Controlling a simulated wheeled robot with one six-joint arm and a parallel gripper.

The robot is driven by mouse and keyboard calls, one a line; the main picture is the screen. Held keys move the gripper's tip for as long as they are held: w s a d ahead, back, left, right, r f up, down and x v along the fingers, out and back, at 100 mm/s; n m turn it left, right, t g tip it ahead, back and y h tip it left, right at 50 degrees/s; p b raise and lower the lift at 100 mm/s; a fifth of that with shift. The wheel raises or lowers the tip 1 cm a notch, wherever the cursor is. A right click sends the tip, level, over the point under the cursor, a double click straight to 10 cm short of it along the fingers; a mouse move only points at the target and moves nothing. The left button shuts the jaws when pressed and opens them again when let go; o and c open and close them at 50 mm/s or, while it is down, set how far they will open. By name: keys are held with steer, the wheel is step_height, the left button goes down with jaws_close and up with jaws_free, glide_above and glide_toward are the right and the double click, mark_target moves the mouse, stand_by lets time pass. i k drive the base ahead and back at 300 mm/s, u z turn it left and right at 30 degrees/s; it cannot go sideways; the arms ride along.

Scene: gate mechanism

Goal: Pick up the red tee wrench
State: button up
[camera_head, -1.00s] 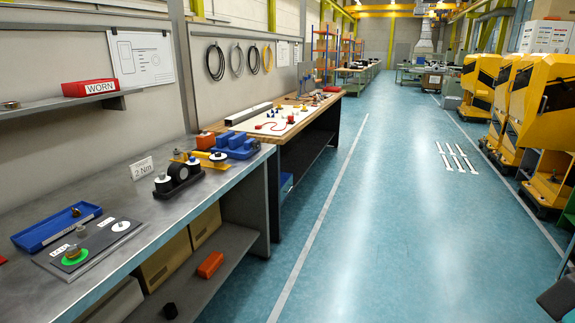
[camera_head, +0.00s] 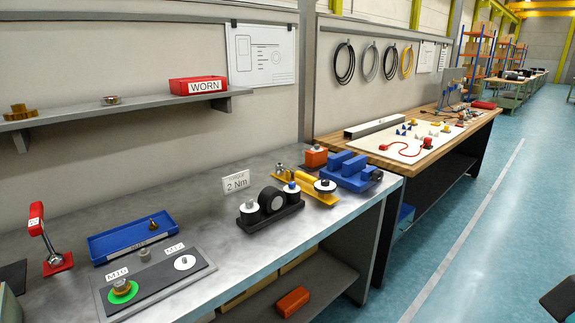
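A red-topped tool (camera_head: 37,219) stands at the left end of the grey metal workbench. It has a red crosspiece with a white label and a silver shaft that leans down to a red square base (camera_head: 58,265). It may be the red tee wrench, but I cannot tell for sure.
A blue tray (camera_head: 135,238) and a dark plate (camera_head: 155,280) marked M10 and M12 lie to its right. Farther right are a black fixture (camera_head: 270,210), a 2 Nm sign (camera_head: 236,182) and blue blocks (camera_head: 350,172). A shelf (camera_head: 130,107) with a red WORN bin (camera_head: 198,88) hangs above.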

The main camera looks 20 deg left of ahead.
mark_target(56, 260)
steer(key=u, duration=0.9)
steer(key=i, duration=0.85)
steer(key=u, duration=1.5)
steer(key=i, duration=0.7)
steer(key=u, duration=0.35)
